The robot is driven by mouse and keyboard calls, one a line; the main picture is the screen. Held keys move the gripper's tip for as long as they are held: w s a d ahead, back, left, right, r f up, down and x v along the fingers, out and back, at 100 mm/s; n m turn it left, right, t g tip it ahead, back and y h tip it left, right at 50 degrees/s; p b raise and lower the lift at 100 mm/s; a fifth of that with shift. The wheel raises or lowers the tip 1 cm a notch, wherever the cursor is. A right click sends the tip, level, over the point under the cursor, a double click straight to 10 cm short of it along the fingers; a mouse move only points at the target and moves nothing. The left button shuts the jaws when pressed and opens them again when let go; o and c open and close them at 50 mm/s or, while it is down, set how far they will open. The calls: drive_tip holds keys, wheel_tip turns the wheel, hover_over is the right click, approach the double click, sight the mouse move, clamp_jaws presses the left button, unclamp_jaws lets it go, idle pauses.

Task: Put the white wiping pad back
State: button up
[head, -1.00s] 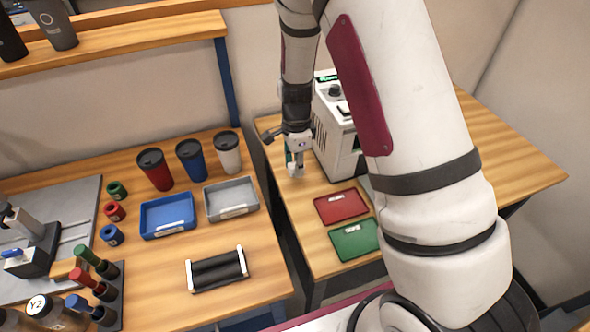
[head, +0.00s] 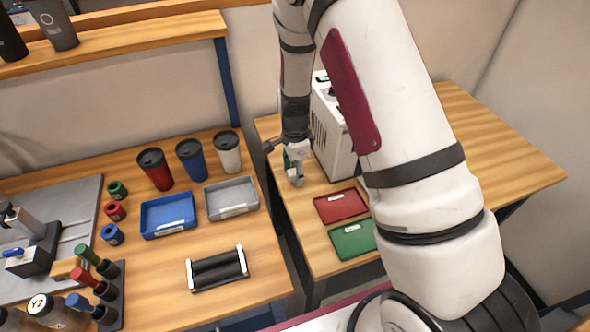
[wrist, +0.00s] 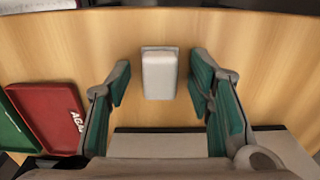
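The white wiping pad (wrist: 160,75) is a small pale block with rounded corners, on the wooden table (wrist: 270,60) in the wrist view. My gripper (wrist: 158,88) is open. Its two green-lined fingers stand on either side of the pad, with a gap on both sides, and I see no contact. In the head view my gripper (head: 295,172) points down beside the white machine. I cannot clearly tell the pad from the fingertips there.
The white machine (head: 333,140) stands close to the right of my gripper. A red tray (head: 341,205) and a green tray (head: 353,240) lie in front. The left table holds cups, a blue tray (head: 168,215), a grey tray (head: 231,199) and a black roller holder (head: 218,270).

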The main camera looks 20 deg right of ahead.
drive_tip(key=shift+r, duration=0.1)
wheel_tip(320, 180, up, 12)
drive_tip(key=s+r+n+t+y, duration=0.1)
drive_tip(key=s+r+n, duration=0.35)
drive_tip(key=r, duration=0.35)
drive_tip(key=s+r+n+t, duration=0.1)
drive_tip(key=s+r+n, duration=0.4)
drive_tip(key=r, duration=0.4)
drive_tip(key=s+r+n+t, duration=0.1)
drive_tip(key=s+r+n, duration=0.1)
drive_tip(key=s, duration=0.4)
drive_tip(key=s+r+n+t, duration=0.1)
drive_tip(key=s+r+n, duration=0.1)
drive_tip(key=s, duration=0.3)
drive_tip(key=s+r+n+h, duration=0.1)
drive_tip(key=s+r+n, duration=0.1)
drive_tip(key=s+n, duration=0.2)
drive_tip(key=s, duration=0.2)
drive_tip(key=shift+s+d+t, duration=0.25)
drive_tip(key=shift+s+t, duration=0.05)
drive_tip(key=shift+t, duration=0.1)
drive_tip(key=shift+n, duration=0.25)
